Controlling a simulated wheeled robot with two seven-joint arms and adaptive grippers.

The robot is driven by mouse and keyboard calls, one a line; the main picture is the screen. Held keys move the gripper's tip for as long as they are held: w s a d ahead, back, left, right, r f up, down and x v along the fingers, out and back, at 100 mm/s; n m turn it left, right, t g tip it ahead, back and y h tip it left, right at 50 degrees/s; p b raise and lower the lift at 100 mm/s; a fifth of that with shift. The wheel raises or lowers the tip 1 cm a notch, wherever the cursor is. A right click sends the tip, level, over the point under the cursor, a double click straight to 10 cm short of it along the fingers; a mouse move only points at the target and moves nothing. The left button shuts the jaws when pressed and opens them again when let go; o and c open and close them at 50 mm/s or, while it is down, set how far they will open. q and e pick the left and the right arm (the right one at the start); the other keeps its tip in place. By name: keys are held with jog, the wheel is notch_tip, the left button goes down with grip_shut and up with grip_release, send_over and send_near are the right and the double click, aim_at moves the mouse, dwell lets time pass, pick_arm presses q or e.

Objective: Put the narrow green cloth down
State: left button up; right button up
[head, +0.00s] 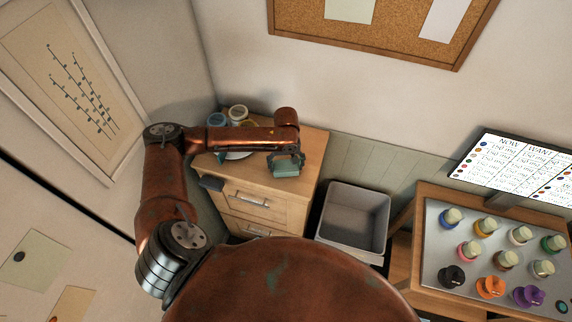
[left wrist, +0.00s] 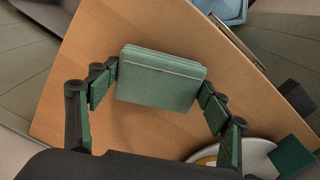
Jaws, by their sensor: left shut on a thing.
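The narrow green cloth (left wrist: 160,82), a thick folded pad with a pale line across its face, sits between the fingertips of my left gripper (left wrist: 158,88) in the left wrist view. The gripper is shut on it, with the fingers at its two short ends. In the head view the cloth (head: 286,169) shows under the left gripper (head: 287,160), at the right part of the wooden cabinet top (head: 312,146). I cannot tell whether the cloth touches the wood. My right gripper is not in view.
A white plate (left wrist: 258,152) and a dark green piece (left wrist: 293,157) lie near the cloth. Jars (head: 238,113) stand at the cabinet's back. A grey bin (head: 355,215) stands right of it. A tray of several capped bottles (head: 490,265) is farther right.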

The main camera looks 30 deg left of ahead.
aim_at(286, 167)
pick_arm(q)
jog(key=shift+f, duration=0.2)
jog(key=o, duration=1)
jog(key=shift+r, duration=0.1)
jog(key=shift+r+b, duration=1.1)
jog(key=shift+r, duration=5)
